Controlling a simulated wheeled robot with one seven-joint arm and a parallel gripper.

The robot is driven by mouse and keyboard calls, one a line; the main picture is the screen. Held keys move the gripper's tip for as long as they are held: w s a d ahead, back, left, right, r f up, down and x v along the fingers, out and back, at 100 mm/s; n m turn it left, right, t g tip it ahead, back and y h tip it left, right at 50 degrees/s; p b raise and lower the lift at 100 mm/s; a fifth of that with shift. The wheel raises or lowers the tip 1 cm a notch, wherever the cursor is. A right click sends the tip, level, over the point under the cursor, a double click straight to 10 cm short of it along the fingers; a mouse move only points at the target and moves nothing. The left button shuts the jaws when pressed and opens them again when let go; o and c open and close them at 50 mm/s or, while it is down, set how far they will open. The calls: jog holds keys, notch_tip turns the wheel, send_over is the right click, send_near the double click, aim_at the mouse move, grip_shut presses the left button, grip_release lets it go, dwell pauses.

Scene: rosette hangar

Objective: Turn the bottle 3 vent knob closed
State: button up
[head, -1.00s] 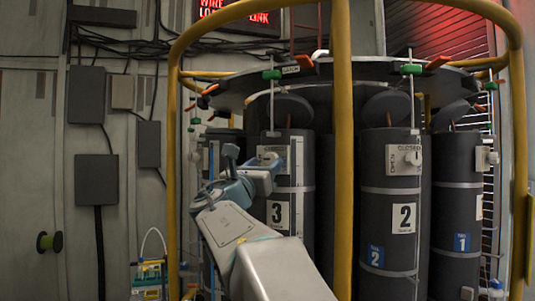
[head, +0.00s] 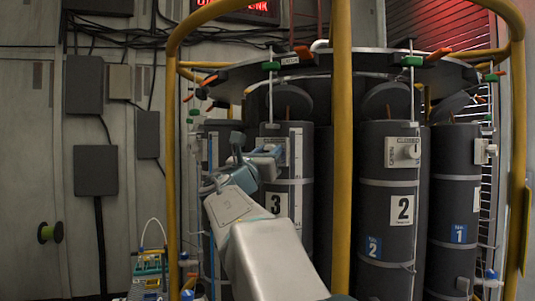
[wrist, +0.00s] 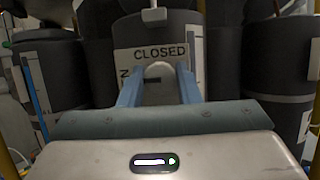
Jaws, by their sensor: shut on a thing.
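Bottle 3 (head: 270,228) is a dark grey cylinder with a "3" label, standing upright in the rack. Its vent knob (wrist: 159,71) is pale and sits on a white plate (wrist: 122,56) marked "CLOSED" along the top. A letter "N" shows at the plate's left; the rest is hidden. My gripper (wrist: 158,84) has its two blue fingers shut on the knob, one on each side. In the head view my gripper (head: 268,157) is at the plate on the upper part of bottle 3, and my wrist hides most of the knob.
Bottle 2 (head: 390,250), with its own vent knob (head: 404,152), stands to the right. A yellow rail post (head: 342,200) rises between them. Bottle 1 (head: 455,190) is farther right. A green-handled valve rod (head: 271,66) hangs above bottle 3.

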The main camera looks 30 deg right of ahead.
jog(key=shift+f+m+g, duration=0.1)
jog(key=shift+m+g, duration=0.2)
jog(key=shift+m, duration=0.2)
jog(key=m+g+b, duration=0.1)
jog(key=m+g, duration=0.1)
jog(key=m, duration=0.3)
jog(key=m+g+h+b, duration=0.1)
jog(key=m+g, duration=0.2)
jog(key=m, duration=0.2)
jog(key=shift+w+b, duration=0.1)
jog(key=shift+b, duration=0.3)
jog(key=m+g, duration=0.1)
jog(key=m, duration=0.1)
jog(key=m+g+p, duration=0.1)
jog(key=m, duration=0.1)
jog(key=m+y, duration=0.1)
jog(key=m, duration=0.2)
jog(key=shift+a+r+g, duration=0.1)
jog(key=shift+r+g, duration=0.2)
jog(key=shift+g, duration=0.1)
jog(key=m+y+p, duration=0.1)
jog(key=m+p, duration=0.1)
jog(key=m, duration=0.2)
jog(key=shift+y, duration=0.3)
jog(key=shift+f+m, duration=0.1)
jog(key=shift+m, duration=0.2)
jog(key=o, duration=1)
